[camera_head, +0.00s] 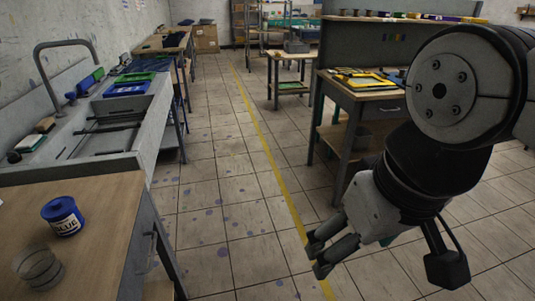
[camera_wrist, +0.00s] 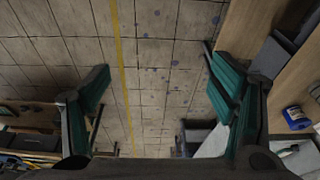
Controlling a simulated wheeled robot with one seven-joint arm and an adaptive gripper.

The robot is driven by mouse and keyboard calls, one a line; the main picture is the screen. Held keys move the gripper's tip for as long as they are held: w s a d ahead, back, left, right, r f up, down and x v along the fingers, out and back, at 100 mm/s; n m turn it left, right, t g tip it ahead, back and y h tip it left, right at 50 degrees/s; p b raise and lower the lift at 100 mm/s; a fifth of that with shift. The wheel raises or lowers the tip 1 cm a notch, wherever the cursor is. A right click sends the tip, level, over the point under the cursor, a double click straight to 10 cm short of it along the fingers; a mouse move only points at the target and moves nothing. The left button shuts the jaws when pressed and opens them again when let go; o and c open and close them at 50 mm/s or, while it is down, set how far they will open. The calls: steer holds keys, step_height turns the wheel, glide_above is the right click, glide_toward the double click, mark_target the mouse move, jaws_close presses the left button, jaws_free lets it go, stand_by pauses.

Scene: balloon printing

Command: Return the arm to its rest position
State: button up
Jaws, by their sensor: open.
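My gripper (camera_head: 318,253) hangs at the lower middle of the head view, over the tiled floor and to the right of the wooden table. In the wrist view my gripper (camera_wrist: 155,100) has its two green-padded fingers wide apart. Nothing is between them but a view of the floor. My arm folds down from the right side of the head view.
A wooden table (camera_head: 100,205) at the left holds a blue ink can (camera_head: 64,219) and a grey, partly see-through round container (camera_head: 38,267). A sink bench (camera_head: 125,135) stands behind it. A workbench (camera_head: 365,100) stands right. The floor aisle (camera_head: 225,170) is free.

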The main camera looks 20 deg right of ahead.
step_height(320, 180, up, 7)
steer(key=t+p, duration=0.1)
steer(key=p, duration=0.4)
steer(key=shift+f, duration=0.2)
